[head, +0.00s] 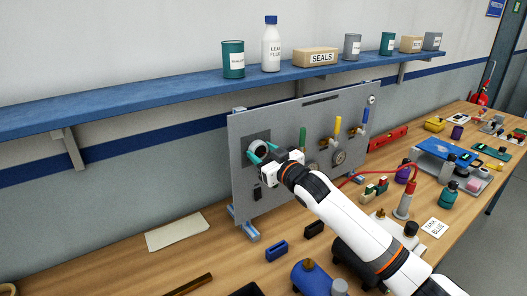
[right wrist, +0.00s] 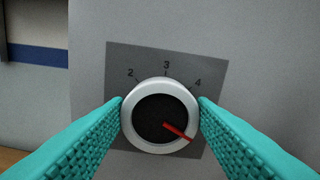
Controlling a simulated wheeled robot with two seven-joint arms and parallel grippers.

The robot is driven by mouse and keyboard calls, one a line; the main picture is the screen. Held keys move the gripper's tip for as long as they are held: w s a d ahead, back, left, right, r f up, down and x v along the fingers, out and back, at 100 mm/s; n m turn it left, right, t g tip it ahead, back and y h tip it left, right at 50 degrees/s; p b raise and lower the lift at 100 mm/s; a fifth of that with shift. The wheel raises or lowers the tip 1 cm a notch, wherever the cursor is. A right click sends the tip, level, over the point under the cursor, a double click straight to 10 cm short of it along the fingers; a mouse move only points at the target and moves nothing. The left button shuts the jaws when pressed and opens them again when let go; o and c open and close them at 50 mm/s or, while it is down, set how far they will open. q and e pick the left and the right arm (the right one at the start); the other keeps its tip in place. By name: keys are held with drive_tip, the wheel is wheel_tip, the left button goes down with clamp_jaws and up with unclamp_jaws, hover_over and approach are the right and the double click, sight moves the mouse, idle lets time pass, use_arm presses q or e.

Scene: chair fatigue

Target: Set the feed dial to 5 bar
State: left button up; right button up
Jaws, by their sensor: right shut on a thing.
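The feed dial (right wrist: 152,112) is a round knob with a pale rim and black face on a dark grey scale plate (right wrist: 140,60) in the right wrist view. Its red pointer (right wrist: 178,132) points to the lower right, clockwise past the 4. The marks 2, 3 and 4 show; any lower ones are hidden by the fingers. My right gripper (right wrist: 160,108) is shut on the dial, one teal finger at each side of the rim. In the head view the dial (head: 261,148) is at the upper left of the grey panel (head: 283,190). My left gripper is not in view.
The panel stands upright on the wooden bench, with green, yellow and blue-handled valves (head: 337,125) right of the dial. A blue shelf (head: 180,94) with containers runs above. Bottles, a red hose (head: 385,171) and tools crowd the bench at right. The bench at left is mostly clear.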

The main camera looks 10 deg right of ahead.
drive_tip(key=n+p, duration=0.1)
drive_tip(key=n, duration=0.3)
drive_tip(key=shift+n, duration=0.3)
idle(0.3)
drive_tip(key=o, duration=1)
drive_tip(key=shift+b+v, duration=1.65)
drive_tip(key=shift+v, duration=4.35)
drive_tip(key=shift+f, duration=0.2)
